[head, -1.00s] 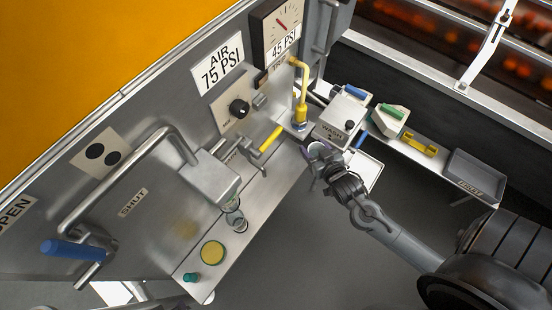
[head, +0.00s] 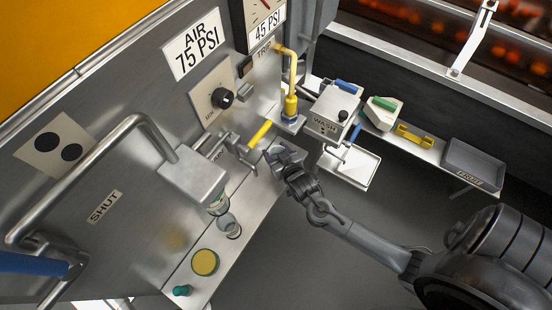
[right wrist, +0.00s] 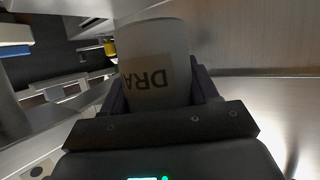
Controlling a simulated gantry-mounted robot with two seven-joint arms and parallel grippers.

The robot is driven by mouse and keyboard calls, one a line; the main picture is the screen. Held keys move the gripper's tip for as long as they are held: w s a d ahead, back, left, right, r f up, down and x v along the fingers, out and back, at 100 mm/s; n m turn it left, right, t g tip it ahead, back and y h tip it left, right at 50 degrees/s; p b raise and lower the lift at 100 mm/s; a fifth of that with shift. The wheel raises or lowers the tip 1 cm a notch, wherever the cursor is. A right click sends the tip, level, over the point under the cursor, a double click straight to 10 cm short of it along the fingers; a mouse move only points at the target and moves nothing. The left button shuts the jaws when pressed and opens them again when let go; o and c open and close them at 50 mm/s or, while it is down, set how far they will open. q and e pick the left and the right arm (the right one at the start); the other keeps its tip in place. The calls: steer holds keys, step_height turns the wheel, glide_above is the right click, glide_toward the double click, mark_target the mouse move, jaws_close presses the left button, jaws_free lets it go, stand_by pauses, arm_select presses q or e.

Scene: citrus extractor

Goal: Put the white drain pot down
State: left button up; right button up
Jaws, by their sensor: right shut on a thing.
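The white drain pot (right wrist: 152,38) fills the middle of the right wrist view, with part of a "DRA" label on its side. My right gripper (head: 277,156) is shut on it, with a dark finger on each side of the pot in the right wrist view. In the head view the gripper is at the right end of the steel shelf (head: 257,195), near the yellow-handled valve (head: 260,132). The pot is mostly hidden there by the gripper, and I cannot tell whether it touches the shelf. My left gripper is not in view.
A clear glass (head: 229,226), a yellow-topped round container (head: 205,262) and a small green item (head: 182,291) stand along the shelf. The wash box (head: 328,118) and a white tray (head: 352,168) are right of the gripper. Shelf between glass and gripper looks clear.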

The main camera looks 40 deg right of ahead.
mark_target(275, 157)
steer(key=shift+f+b, duration=1.25)
steer(key=shift+f, duration=0.75)
steer(key=shift+r, duration=0.1)
steer(key=o, duration=1.1)
